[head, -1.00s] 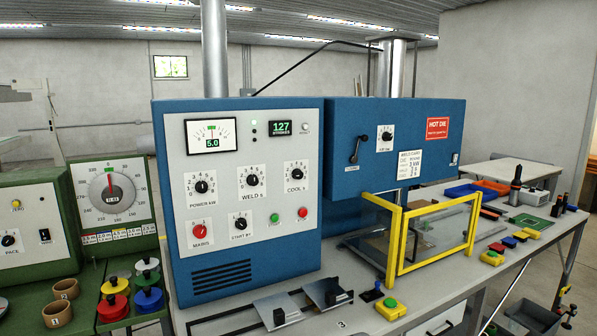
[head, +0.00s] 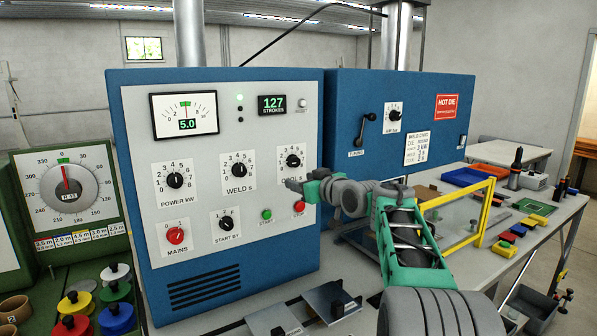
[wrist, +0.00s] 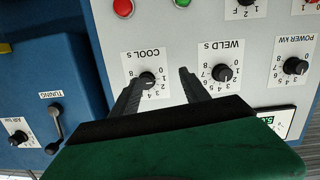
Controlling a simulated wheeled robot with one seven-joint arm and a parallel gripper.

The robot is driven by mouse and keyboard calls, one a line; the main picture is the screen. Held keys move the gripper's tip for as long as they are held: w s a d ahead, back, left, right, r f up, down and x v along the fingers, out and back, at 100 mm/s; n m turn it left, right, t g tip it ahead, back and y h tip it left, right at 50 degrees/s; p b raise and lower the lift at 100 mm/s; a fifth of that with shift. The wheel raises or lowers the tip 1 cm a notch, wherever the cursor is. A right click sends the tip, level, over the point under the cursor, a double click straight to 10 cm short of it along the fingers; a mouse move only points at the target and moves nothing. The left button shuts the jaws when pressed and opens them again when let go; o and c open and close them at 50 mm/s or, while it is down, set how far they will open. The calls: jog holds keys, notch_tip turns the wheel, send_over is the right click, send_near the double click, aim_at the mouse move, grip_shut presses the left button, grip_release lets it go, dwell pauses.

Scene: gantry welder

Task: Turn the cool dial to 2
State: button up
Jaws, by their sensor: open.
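The COOL s dial (head: 293,161) is a black knob at the upper right of the white panel, with numbers around it. In the wrist view the panel is upside down, and the cool dial (wrist: 147,80) shows near the tip of the left finger. Its exact setting is too small to read. My gripper (wrist: 160,77) is open and empty, its fingers pointing to the panel. The dial lies between the fingers, much closer to the left one. In the head view my gripper (head: 293,184) is just below the dial. I cannot tell whether a finger touches it.
The WELD s dial (head: 239,170) and POWER kW dial (head: 175,180) sit to the left. Green (head: 267,214) and red (head: 299,206) buttons lie just below my gripper. A yellow-framed guard (head: 484,212) stands to the right on the bench.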

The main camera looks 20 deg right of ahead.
aim_at(296, 162)
jog(key=shift+n+t+y, duration=0.3)
jog(key=shift+t, duration=0.5)
jog(key=w+r+p, duration=0.1)
jog(key=w, duration=0.1)
jog(key=w+d+r+p, duration=0.1)
jog(key=w, duration=0.2)
jog(key=w+d+p, duration=0.1)
jog(key=w, duration=0.2)
jog(key=shift+w+d+r+p, duration=0.15)
jog(key=shift+w+r+p, duration=0.05)
jog(key=shift+r+p, duration=0.2)
jog(key=shift+w+f, duration=0.1)
jog(key=shift+w, duration=0.3)
grip_shut()
